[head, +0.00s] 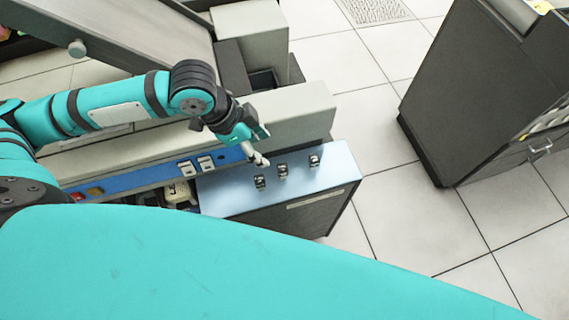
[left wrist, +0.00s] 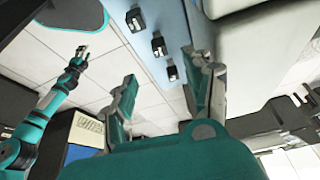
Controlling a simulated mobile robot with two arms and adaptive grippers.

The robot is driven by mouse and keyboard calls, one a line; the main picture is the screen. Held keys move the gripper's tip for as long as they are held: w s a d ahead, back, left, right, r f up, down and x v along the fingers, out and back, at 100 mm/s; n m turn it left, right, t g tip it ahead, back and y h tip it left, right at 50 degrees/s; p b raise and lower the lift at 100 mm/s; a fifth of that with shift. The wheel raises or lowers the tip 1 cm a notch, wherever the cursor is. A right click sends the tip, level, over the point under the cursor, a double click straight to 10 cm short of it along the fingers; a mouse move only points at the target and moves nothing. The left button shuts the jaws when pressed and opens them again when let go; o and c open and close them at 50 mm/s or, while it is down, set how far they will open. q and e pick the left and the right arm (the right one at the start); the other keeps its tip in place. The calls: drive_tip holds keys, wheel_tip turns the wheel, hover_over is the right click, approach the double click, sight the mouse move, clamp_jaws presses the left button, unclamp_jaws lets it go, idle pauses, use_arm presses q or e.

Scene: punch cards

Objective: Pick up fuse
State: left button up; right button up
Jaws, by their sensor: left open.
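Three small dark holders with pale metal parts stand in a row on the light blue panel. I take these as the fuses: a left fuse (head: 260,182), a middle fuse (head: 283,171) and a right fuse (head: 314,160). In the left wrist view they run down the panel, the lowest fuse (left wrist: 171,71) lying between the spread fingers. My left gripper (head: 262,158) is open and empty, just above and behind the left fuse. Its fingers also show in the left wrist view (left wrist: 160,88). My right gripper (left wrist: 82,54) shows small at the left there; its jaws are unclear.
The blue panel (head: 225,196) tops a grey machine with switches (head: 196,164) left of the fuses. A raised pale housing (head: 300,115) borders it behind. A dark cabinet (head: 470,90) stands to the right, with clear tiled floor (head: 420,225) between.

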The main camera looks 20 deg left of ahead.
sight(280, 167)
drive_tip(key=s+g, duration=0.1)
drive_tip(key=s, duration=0.5)
use_arm(q)
drive_tip(key=x, duration=0.9)
drive_tip(key=shift+a, duration=0.1)
drive_tip(key=x, duration=0.4)
drive_tip(key=shift+f+p, duration=0.2)
drive_tip(key=shift+p, duration=0.2)
drive_tip(key=shift+d+f, duration=0.2)
drive_tip(key=shift+d, duration=0.05)
drive_tip(key=c, duration=0.6)
clamp_jaws()
use_arm(e)
drive_tip(key=shift+t, duration=0.3)
drive_tip(key=w, duration=0.4)
drive_tip(key=shift+r, duration=0.3)
use_arm(q)
drive_tip(key=shift+r, duration=0.1)
